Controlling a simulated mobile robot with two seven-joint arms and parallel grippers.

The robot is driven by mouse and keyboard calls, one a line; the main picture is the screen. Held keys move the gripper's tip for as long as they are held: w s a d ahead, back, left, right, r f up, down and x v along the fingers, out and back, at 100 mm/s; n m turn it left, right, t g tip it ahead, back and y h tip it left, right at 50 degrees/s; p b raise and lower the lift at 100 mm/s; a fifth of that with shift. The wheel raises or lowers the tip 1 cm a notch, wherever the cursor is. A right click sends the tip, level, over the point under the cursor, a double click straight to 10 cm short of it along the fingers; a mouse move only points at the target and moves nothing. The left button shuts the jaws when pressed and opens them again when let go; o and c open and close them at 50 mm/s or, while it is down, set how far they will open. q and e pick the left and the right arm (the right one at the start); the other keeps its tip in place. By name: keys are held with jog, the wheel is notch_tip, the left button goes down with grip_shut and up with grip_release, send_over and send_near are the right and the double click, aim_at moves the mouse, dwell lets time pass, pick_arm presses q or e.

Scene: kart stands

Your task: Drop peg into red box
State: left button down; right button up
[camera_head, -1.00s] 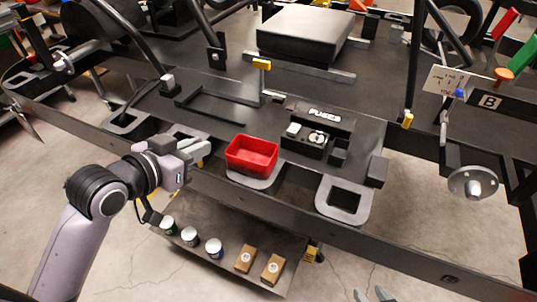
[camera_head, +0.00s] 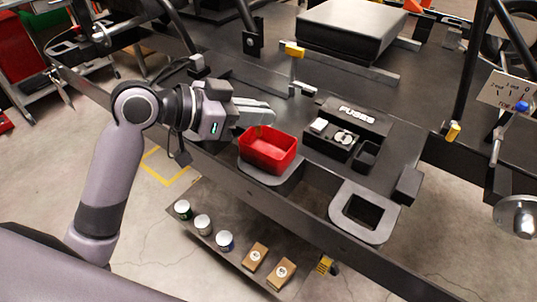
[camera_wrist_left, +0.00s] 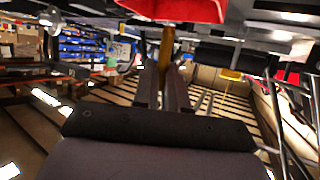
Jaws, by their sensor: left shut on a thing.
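The red box (camera_head: 268,151) is an open tray on the kart stand's front edge, in the middle of the head view. My left gripper (camera_head: 268,112) is just above the box's back left rim. It is shut on the peg, a yellow-brown stick that shows in the left wrist view (camera_wrist_left: 166,46) between the fingers (camera_wrist_left: 164,80). The red box is at the top of the wrist view (camera_wrist_left: 175,9). My right gripper is out of view.
A black fuse tray (camera_head: 345,138) lies to the right of the box. A flat dark case (camera_head: 352,30) lies behind. A lower shelf (camera_head: 237,243) holds several small cans and two brown boxes (camera_head: 280,273). A grey square frame (camera_head: 363,212) sits at the front right.

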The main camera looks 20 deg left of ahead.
aim_at(257, 135)
pick_arm(q)
notch_tip(257, 135, down, 3)
jog(key=shift+r+b, duration=0.2)
jog(key=shift+b, duration=0.75)
jog(key=shift+f+b, duration=0.7)
jog(key=shift+b, duration=0.05)
jog(key=c, duration=1.1)
grip_release()
jog(key=v, duration=0.7)
jog(key=shift+a, duration=0.1)
